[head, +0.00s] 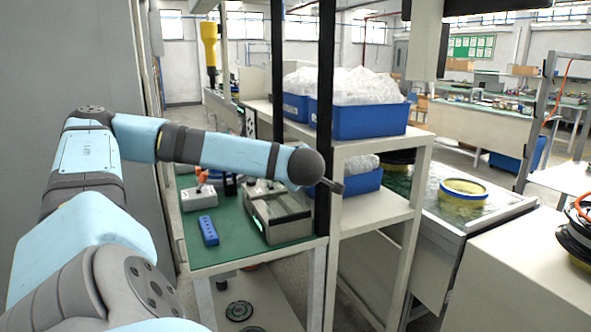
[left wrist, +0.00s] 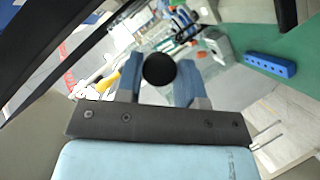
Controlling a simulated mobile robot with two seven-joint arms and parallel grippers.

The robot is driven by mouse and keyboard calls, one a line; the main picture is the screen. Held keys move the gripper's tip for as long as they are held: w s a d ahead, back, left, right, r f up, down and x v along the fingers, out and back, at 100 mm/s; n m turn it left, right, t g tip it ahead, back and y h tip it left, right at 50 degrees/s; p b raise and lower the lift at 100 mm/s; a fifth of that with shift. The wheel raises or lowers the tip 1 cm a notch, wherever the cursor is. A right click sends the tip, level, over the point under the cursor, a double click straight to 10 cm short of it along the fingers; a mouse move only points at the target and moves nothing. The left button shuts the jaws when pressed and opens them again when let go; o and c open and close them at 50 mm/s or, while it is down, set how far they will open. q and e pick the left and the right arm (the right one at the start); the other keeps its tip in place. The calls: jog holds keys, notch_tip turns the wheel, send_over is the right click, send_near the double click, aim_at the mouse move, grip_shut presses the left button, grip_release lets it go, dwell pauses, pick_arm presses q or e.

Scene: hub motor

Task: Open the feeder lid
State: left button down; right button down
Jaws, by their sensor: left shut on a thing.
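My left gripper (left wrist: 158,78) shows in the left wrist view with its two blue fingers shut on a black round knob (left wrist: 158,69). I cannot see what the knob is fixed to. In the head view my left arm reaches in from the left over the green-topped bench, and its fingers cannot be made out there. A grey box machine (head: 282,226) stands on the bench below the end of my arm. It may be the feeder, but no lid can be clearly told apart. My right gripper is not in view.
A blue socket strip (head: 208,230) lies on the green bench top (head: 225,255); it also shows in the left wrist view (left wrist: 270,65). A black post (head: 325,110) and a white shelf with blue bins (head: 365,120) stand close to the right of my arm.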

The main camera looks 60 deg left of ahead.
pick_arm(q)
jog(key=c, duration=0.8)
grip_release()
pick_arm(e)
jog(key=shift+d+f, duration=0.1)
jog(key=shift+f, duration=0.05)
pick_arm(q)
jog(key=shift+o, duration=0.2)
jog(key=shift+d, duration=0.1)
jog(key=p+v, duration=0.4)
jog(key=v, duration=0.9)
jog(key=shift+d+p, duration=0.2)
jog(key=shift+p, duration=0.15)
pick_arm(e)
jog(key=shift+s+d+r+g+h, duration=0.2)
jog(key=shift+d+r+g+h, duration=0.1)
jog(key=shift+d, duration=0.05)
pick_arm(q)
jog(key=shift+s+d+r, duration=0.1)
jog(key=shift+s, duration=0.05)
